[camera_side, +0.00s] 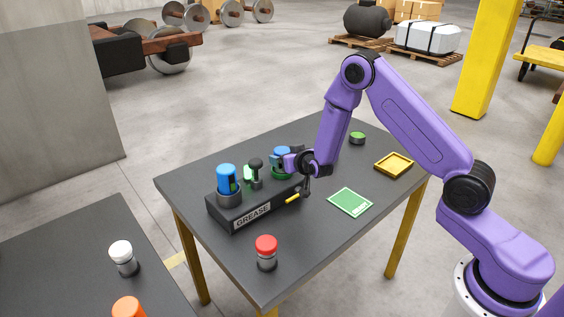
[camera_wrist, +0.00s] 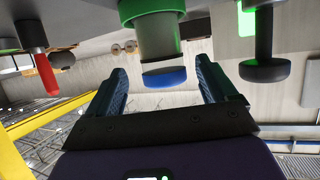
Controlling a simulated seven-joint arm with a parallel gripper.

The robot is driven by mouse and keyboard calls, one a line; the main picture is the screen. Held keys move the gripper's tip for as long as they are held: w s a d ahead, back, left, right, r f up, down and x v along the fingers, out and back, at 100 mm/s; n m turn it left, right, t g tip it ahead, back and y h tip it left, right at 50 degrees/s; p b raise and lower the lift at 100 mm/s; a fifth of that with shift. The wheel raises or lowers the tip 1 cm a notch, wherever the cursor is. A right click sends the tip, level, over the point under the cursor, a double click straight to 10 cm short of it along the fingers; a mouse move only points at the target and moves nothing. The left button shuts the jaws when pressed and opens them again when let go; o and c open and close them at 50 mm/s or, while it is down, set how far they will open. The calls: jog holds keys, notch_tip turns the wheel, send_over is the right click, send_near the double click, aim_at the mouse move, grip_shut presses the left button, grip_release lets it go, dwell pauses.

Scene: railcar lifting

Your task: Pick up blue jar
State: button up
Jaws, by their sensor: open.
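A jar with a blue lid (camera_side: 281,151) stands upright in a green ring holder at the right end of the grease rack (camera_side: 234,221). In the wrist view, which is upside down, its blue lid (camera_wrist: 164,78) shows between my fingertips, with the green ring beyond. My gripper (camera_side: 291,161) is open at the jar, one finger on each side in the wrist view (camera_wrist: 160,72). A gap shows on both sides of the lid. A larger blue container (camera_side: 227,178) stands at the rack's left end. Part of the jar is hidden by my gripper in the side view.
A black knob (camera_side: 256,164) stands on the rack between the blue items. A red-lidded jar (camera_side: 266,252), green card (camera_side: 350,202), yellow tray (camera_side: 393,164) and small green-topped item (camera_side: 357,137) sit on the table. A white-lidded jar (camera_side: 122,257) is on another table.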

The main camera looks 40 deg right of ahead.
jog(key=shift+x, duration=2.55)
jog(key=shift+w+a+r, duration=0.1)
jog(key=shift+r, duration=0.05)
jog(key=c, duration=1.1)
jog(key=shift+c, duration=0.2)
jog(key=shift+r, duration=0.15)
